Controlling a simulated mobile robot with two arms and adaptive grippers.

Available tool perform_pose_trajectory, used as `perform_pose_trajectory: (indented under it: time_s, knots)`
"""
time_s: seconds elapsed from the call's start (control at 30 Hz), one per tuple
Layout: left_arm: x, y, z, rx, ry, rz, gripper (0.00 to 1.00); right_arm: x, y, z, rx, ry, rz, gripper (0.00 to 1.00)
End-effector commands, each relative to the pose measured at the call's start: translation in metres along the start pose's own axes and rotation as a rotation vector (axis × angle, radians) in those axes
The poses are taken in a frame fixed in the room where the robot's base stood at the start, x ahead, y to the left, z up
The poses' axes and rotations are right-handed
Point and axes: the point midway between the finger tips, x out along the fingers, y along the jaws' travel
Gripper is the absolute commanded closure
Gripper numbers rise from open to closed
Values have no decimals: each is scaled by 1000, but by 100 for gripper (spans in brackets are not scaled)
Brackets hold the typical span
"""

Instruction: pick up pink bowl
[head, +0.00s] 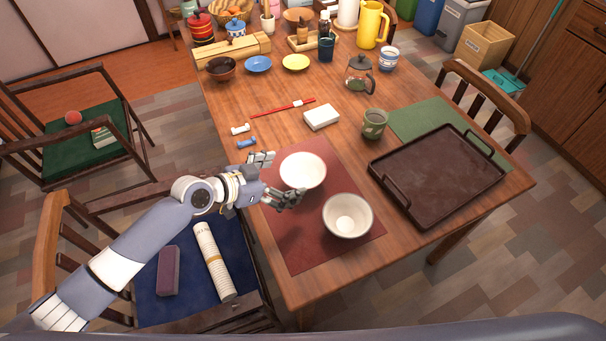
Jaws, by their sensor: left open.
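Two pale bowls are on the dark red placemat (300,250), and neither looks clearly pink. The farther, whiter bowl (305,168) is upright near the mat's upper part. The nearer, cream bowl (348,214) is upright to its lower right. My left gripper (275,179) is open at the left side of the farther bowl. One finger is beyond the bowl's left edge, and the other is in front of its lower left rim. I cannot tell whether they touch the bowl. My right gripper is not in view.
A dark brown tray (440,178) lies at the right, partly over a green placemat (425,120). A green mug (374,124), a white box (321,117) and red chopsticks (280,108) lie beyond the bowls. A chair with a blue seat (190,285) is beside the table's left edge.

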Motion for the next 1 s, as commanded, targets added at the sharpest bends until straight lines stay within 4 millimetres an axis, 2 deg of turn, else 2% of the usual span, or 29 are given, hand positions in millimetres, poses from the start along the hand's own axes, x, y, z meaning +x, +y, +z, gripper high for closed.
perform_pose_trajectory:
  time_s: [0.13,0.27,0.4,0.63,0.67,0.8,1.0]
  knots:
    - [19,-2,1,-2,0,1,0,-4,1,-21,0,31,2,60]
    - [36,-2,2,-2,1,0,0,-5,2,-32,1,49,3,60]
    - [44,-2,2,0,1,0,0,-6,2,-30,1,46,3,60]
    - [45,-2,3,1,0,0,0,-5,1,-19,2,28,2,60]
    - [45,-2,3,1,0,0,2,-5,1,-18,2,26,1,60]
    - [45,-2,3,0,0,0,33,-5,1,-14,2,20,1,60]
    - [45,-2,2,1,2,-1,33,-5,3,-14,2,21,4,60]
